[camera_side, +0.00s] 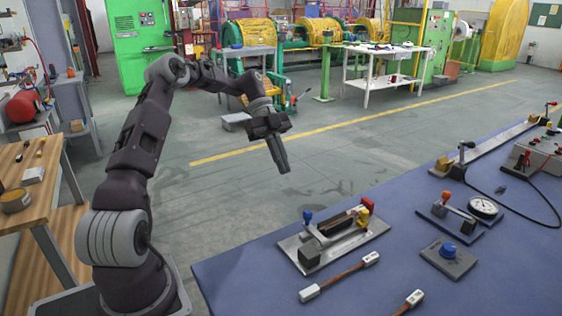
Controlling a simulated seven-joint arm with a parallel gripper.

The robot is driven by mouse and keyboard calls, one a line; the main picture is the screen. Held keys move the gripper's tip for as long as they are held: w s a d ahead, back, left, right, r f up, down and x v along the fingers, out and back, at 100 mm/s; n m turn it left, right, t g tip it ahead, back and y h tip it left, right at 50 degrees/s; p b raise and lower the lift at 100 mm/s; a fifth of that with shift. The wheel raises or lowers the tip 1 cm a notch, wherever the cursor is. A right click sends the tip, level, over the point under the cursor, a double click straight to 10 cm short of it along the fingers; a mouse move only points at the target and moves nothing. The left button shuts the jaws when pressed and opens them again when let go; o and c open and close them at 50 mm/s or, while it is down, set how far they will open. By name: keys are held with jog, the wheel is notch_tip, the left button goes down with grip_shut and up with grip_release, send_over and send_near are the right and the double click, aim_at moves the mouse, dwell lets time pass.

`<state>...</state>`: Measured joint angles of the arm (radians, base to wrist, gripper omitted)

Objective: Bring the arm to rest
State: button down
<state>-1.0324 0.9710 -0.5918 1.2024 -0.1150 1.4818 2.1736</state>
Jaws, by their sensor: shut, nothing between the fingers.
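My arm is dark grey and rises from the lower left, bending over at the top. My gripper (284,168) is shut and empty. It points down and slightly right in the air, beyond the far left edge of the blue-topped table (235,275) in the picture. It touches nothing that I can see.
On the blue table are a clamp fixture (333,236), a copper-coloured bar with white ends (340,277), a gauge (484,207), a blue-knobbed block (448,256) and a cable. A wooden bench (35,160) stands left. Open floor lies around my gripper.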

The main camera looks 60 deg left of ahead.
jog(key=shift+a+r, duration=0.15)
jog(key=shift+a, duration=0.3)
jog(key=s+d+r+n+y, duration=0.4)
jog(key=d+r, duration=0.1)
jog(key=d, duration=0.3)
jog(key=s+d+r+n+y, duration=0.3)
jog(key=s+d+r+n, duration=0.15)
jog(key=d, duration=0.35)
jog(key=s+d+n+t, duration=0.2)
jog(key=s+n, duration=0.2)
jog(key=s, duration=0.4)
jog(key=s+d+n+t+y, duration=0.1)
jog(key=s+d+n+t, duration=0.2)
jog(key=s+n, duration=0.2)
jog(key=s, duration=0.3)
jog(key=shift+d+r+t, duration=0.3)
jog(key=shift+d+r, duration=0.05)
